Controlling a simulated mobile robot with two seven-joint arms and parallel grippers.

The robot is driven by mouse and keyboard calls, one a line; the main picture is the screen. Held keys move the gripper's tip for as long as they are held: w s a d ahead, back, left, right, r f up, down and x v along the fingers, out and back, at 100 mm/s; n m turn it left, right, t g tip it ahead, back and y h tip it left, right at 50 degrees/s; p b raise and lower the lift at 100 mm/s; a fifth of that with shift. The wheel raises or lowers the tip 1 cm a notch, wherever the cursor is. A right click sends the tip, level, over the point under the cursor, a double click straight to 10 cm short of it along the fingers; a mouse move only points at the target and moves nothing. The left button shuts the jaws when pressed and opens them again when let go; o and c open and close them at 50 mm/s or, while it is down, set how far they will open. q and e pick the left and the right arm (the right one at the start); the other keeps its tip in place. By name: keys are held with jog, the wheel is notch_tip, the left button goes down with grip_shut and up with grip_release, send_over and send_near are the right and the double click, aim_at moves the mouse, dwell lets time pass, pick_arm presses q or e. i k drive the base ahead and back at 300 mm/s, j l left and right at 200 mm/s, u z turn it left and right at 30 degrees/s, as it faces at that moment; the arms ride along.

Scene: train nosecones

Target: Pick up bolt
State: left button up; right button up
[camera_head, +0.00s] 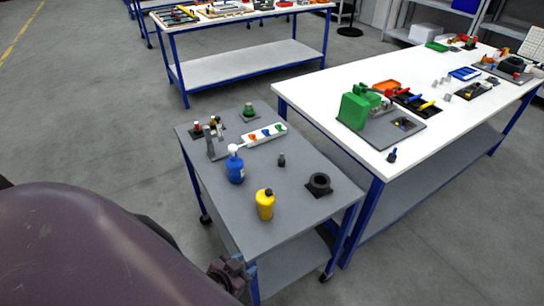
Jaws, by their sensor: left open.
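A small dark upright piece (282,160), which looks like a bolt, stands on the grey cart top (285,205) near its middle. Another small dark piece with a blue part (392,155) stands at the near edge of the white table; I cannot tell whether it is a bolt. My left gripper (236,270) is at the cart's near edge, below and left of the dark piece and well apart from it. It is open, seen small and partly hidden by my purple arm. My right gripper is not in view.
A blue bottle (236,170), a yellow bottle (265,205), a black ring on a plate (319,184) and a white tray with coloured pieces (264,134) stand on the cart. A green can (355,106) stands on the white table (310,88).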

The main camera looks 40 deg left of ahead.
aim_at(281, 162)
jog(key=j, duration=0.85)
jog(key=i+j, duration=0.1)
jog(key=j, duration=0.7)
jog(key=l, duration=0.1)
